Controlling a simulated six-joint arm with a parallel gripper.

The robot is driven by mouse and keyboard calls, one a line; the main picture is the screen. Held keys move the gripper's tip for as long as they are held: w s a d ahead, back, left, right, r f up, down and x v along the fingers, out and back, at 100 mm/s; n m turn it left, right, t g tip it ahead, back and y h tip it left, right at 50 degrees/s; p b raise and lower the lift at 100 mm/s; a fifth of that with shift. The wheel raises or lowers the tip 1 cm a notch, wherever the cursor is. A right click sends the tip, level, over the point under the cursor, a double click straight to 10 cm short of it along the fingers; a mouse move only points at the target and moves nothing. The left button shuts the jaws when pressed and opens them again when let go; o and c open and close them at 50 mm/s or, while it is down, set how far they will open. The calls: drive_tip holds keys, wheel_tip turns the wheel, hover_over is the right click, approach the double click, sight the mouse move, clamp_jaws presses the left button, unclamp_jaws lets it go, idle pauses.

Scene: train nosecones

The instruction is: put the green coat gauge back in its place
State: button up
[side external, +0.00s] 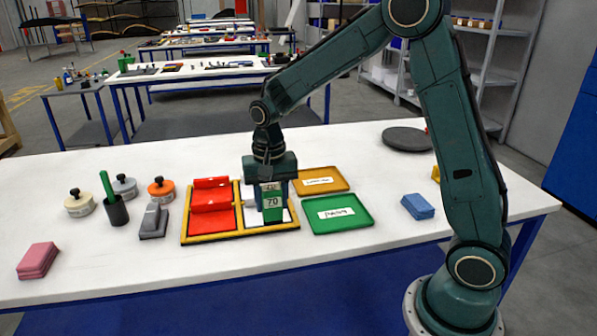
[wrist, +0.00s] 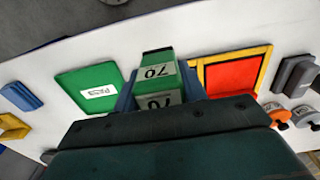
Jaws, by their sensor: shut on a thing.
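The green coat gauge (side external: 272,204) is a green block with a white label reading 70. My gripper (side external: 270,186) is shut on it, pointing down over the white right part of the yellow-framed holder (side external: 211,239). In the wrist view the gauge (wrist: 153,72) sits between the fingers of my gripper (wrist: 160,88), its 70 label showing. I cannot tell whether its lower end touches the holder's floor. The left part of the holder has a red surface with a red stepped piece (side external: 211,196) on it.
A green tray (side external: 362,221) and an orange tray (side external: 343,179), both labelled, lie just right of the holder. A grey block (side external: 154,221), a dark cup (side external: 116,212) and several lidded jars stand left. Pink pads (side external: 38,260) and blue pads (side external: 418,206) lie farther out.

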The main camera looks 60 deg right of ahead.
sight(270, 187)
drive_tip(key=shift+f, duration=3.95)
drive_tip(key=shift+f, duration=0.15)
drive_tip(key=o, duration=1.1)
drive_tip(key=shift+o, duration=0.2)
wheel_tip(270, 187, up, 12)
drive_tip(key=shift+f, duration=0.1)
drive_tip(key=shift+r, duration=0.3)
